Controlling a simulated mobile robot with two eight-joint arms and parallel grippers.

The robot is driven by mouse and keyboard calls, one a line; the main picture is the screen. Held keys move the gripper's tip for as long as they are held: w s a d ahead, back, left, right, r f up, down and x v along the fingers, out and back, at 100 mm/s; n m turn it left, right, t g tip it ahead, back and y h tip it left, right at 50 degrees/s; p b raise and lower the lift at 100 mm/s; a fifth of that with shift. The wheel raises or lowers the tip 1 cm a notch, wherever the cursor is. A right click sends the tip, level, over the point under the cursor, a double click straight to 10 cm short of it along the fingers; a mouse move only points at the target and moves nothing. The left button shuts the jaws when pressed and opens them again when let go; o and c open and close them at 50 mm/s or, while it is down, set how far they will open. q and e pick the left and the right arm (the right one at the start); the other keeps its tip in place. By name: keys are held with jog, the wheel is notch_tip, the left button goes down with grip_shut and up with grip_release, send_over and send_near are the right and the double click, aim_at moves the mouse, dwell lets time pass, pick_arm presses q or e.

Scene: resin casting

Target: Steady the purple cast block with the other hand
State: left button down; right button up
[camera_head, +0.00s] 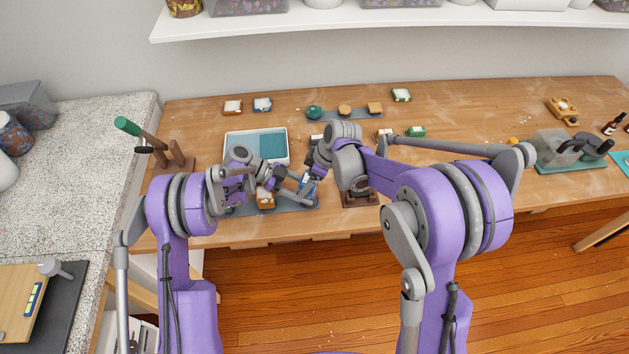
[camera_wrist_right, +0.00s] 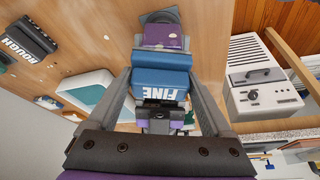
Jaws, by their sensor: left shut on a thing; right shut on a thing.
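My right gripper (camera_head: 312,176) is shut on a blue sanding block marked FINE (camera_wrist_right: 161,83), which shows as a small blue patch in the head view (camera_head: 308,184). In the right wrist view a purple piece, apparently the purple cast block (camera_wrist_right: 164,37), lies just past the blue block; I cannot tell whether they touch. My left gripper (camera_head: 300,198) comes in low from the left, close to the right one over the grey-blue mat (camera_head: 243,210). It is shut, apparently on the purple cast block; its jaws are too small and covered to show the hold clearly.
A white tray with a teal sheet (camera_head: 227,148) stands behind the grippers. A dark block marked ROUGH (camera_wrist_right: 22,42) lies on the table. A brown stand (camera_head: 357,200) is close on the right, and an orange-tan piece (camera_head: 265,199) lies left. The table's front edge is near.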

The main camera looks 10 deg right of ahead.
dwell(0.3)
jog(key=shift+w+a, duration=0.15)
jog(key=shift+a, duration=0.15)
jog(key=shift+r, duration=0.1)
jog(key=shift+r, duration=3.9)
pick_arm(q)
jog(key=shift+c, duration=0.2)
grip_release()
